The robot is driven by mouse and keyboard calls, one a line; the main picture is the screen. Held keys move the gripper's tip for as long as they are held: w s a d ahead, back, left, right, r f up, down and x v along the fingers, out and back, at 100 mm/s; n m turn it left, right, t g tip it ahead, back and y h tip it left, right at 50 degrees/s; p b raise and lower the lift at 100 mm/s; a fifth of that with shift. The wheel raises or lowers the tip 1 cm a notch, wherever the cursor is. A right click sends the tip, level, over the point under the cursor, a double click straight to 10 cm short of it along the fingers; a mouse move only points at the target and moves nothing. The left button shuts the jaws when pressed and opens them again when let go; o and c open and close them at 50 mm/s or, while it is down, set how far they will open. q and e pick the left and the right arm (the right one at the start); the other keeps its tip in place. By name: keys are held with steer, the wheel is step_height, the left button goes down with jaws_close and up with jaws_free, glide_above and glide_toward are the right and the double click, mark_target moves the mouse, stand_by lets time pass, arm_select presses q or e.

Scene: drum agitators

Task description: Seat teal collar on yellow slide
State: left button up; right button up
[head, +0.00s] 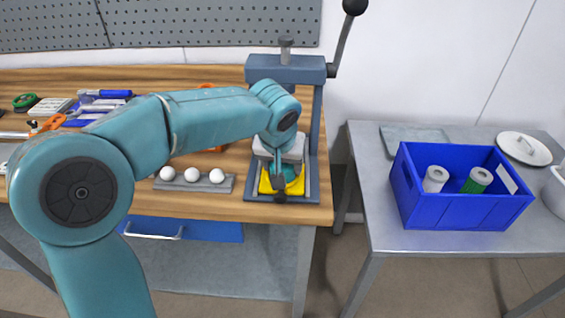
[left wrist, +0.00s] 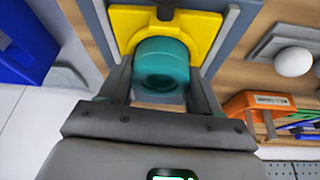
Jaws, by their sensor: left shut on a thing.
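The teal collar (left wrist: 162,62) is a short round ring with a hole. In the left wrist view it sits between the two fingers of my left gripper (left wrist: 161,75), which is shut on it. The yellow slide (left wrist: 203,27) is a flat plate right behind the collar, with a dark notch at its middle. I cannot tell whether the collar touches it. In the head view my left gripper (head: 280,184) hangs over the yellow slide (head: 267,187) at the press base, and partly hides the collar (head: 289,174). My right gripper is in neither view.
The grey-blue press (head: 287,70) with a lever stands over the slide. A grey holder (head: 217,184) with three white balls lies left of it. Tools lie further left on the wooden bench. A blue crate (head: 465,218) with two cylinders stands on the side table (head: 380,237).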

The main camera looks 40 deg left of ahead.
arm_select(q)
steer(key=o, duration=1.3)
steer(key=p+v, duration=0.2)
steer(key=v, duration=1.4)
steer(key=shift+r, duration=0.25)
steer(key=shift+s, duration=0.15)
